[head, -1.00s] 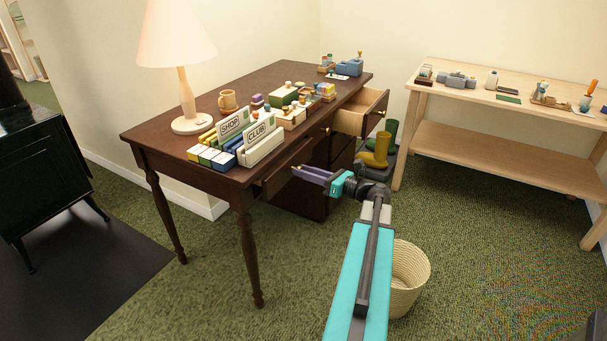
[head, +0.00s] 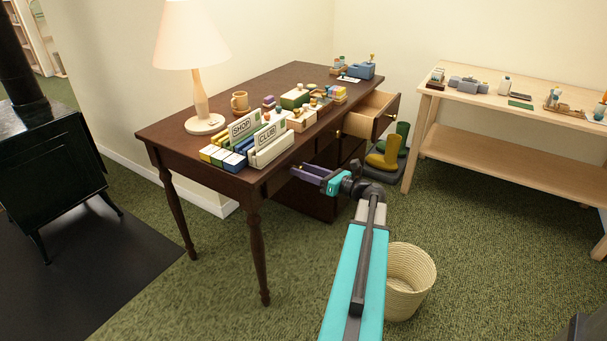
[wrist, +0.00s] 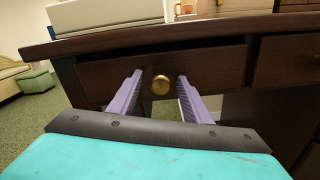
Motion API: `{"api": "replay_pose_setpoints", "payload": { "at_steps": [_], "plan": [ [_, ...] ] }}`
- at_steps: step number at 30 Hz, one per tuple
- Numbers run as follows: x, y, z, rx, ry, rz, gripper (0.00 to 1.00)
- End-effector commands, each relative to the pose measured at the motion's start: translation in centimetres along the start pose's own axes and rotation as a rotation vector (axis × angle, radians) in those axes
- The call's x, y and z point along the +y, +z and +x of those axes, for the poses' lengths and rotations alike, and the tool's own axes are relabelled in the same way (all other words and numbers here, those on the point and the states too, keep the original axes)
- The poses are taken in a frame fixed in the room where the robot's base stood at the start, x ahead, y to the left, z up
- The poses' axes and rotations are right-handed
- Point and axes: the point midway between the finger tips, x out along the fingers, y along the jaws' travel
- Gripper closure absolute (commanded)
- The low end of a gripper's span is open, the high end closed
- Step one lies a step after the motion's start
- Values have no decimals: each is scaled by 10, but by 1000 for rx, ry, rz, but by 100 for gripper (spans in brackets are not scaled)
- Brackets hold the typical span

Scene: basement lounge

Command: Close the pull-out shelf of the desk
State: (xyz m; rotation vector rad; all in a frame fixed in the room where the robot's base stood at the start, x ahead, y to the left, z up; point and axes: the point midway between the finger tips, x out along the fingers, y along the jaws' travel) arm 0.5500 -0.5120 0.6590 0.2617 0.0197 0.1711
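The dark wood desk (head: 290,80) stands at the centre of the head view. Its near front panel with a round brass knob (wrist: 161,85) lies just under the desktop edge in the wrist view; it looks nearly in line with the desk front, but I cannot tell if it is fully flush. I cannot tell for certain whether this is the pull-out shelf or a drawer. My gripper (head: 298,171) is at this panel. In the wrist view, its purple fingers (wrist: 159,88) are apart, one on each side of the knob, with gaps to it.
A drawer (head: 370,114) at the desk's far end stands open. A woven basket (head: 410,283) stands beside my arm. Boots (head: 384,155) and a workbench (head: 500,165) are to the right.

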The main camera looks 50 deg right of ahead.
Motion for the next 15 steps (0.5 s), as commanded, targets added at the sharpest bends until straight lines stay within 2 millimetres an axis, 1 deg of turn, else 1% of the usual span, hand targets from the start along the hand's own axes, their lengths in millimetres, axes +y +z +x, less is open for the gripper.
{"api": "replay_pose_setpoints", "payload": {
  "at_steps": [8,11,15],
  "plan": [
    [-1,0,-4,1,-3,0,56],
    [0,0,-10,1,-3,0,56],
    [-1,0,-24,0,-5,0,56]
  ]
}}
